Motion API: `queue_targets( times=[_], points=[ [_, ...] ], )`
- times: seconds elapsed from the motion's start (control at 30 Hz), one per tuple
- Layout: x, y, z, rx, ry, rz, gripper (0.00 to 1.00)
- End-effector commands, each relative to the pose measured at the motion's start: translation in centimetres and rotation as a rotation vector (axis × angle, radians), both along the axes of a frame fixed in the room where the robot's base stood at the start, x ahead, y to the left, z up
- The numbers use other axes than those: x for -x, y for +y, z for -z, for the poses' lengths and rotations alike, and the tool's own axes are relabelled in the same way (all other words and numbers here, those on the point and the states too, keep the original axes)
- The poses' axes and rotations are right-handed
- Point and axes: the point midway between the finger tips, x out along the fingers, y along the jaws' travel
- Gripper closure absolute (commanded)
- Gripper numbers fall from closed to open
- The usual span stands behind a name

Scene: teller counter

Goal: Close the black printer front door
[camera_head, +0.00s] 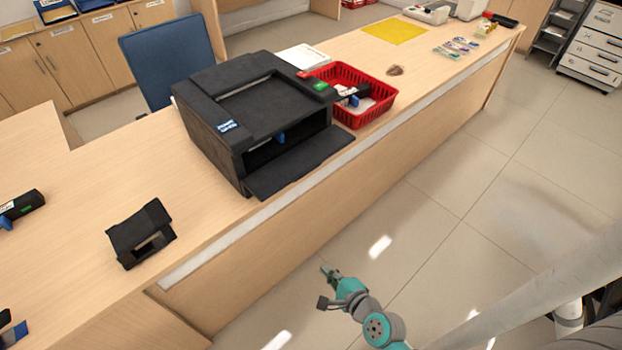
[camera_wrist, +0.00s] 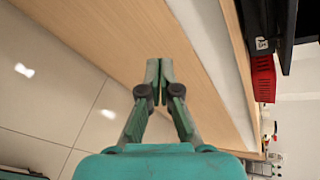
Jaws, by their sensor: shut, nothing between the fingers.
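The black printer (camera_head: 255,115) stands on the wooden counter in the head view. Its front door (camera_head: 298,162) is folded down and open, facing the counter's front edge, with a dark cavity and a blue part inside. My gripper (camera_head: 326,272) is in front of the counter and below its top, apart from the printer. In the wrist view my gripper (camera_wrist: 160,68) has its fingertips together and empty, near the counter's wooden front panel. The printer (camera_wrist: 275,30) shows only in part at the upper right there.
A red basket (camera_head: 352,95) with items stands right of the printer. A black holder (camera_head: 141,233) stands to its left on the counter. A blue chair (camera_head: 168,60) is behind. The tiled floor (camera_head: 455,190) in front of the counter is clear.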

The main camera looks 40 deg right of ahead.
Motion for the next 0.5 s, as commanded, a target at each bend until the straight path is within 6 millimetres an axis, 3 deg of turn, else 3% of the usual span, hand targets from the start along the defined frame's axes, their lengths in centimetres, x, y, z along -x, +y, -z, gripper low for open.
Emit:
queue_targets(
  times=[0.1, 0.3, 0.5],
  points=[
    [-4.2, -3.1, -0.4, -0.241, -0.063, 0.075, 1.0],
    [-9.8, -8.3, -2.6, -0.638, -0.161, 0.152, 1.0],
    [-13.1, -12.4, -5.3, -0.911, -0.227, 0.177, 1.0]
  ],
)
